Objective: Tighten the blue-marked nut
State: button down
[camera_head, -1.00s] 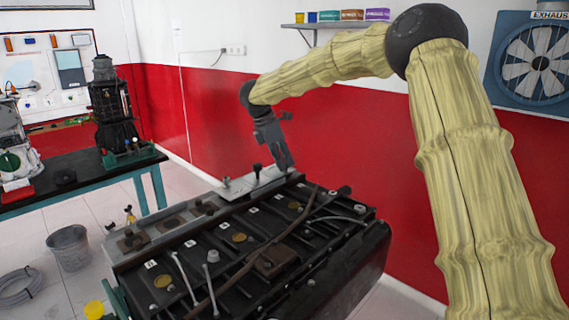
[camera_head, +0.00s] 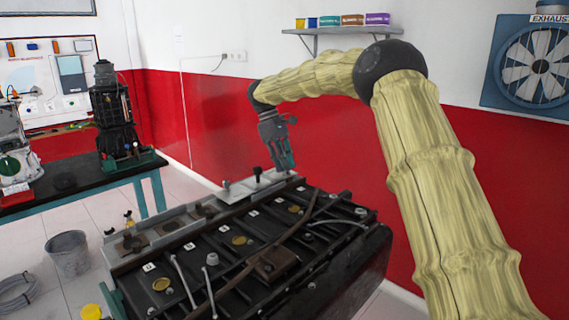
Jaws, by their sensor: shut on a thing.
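My gripper (camera_head: 286,162) is shut, pointing down at the right end of the pale metal plate (camera_head: 240,188) along the engine's back edge. What it holds is hidden between its fingers; I cannot make out a nut there. Two dark upright bolts or nuts stand on the plate left of the gripper, a near one (camera_head: 257,173) and a shorter one (camera_head: 226,185) farther left. No blue mark shows on either at this size. The black engine (camera_head: 330,262) with numbered covers lies in front of and below the gripper.
A dark brown hose (camera_head: 240,275) and thin pipes run across the engine's top. A bench (camera_head: 80,185) with engine parts stands at the left, with a grey bucket (camera_head: 68,252) on the floor. The red and white wall (camera_head: 340,150) is close behind my arm.

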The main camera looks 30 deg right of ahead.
jog(key=shift+w+d+r+m+y, duration=0.15)
jog(key=shift+m+y, duration=0.15)
jog(key=shift+m, duration=0.6)
jog(key=c, duration=1.4)
grip_release()
jog(key=shift+w+v, duration=0.15)
jog(key=shift+v, duration=2.75)
jog(key=shift+w+v, duration=0.1)
jog(key=shift+v, duration=2.85)
jog(key=shift+d, duration=0.15)
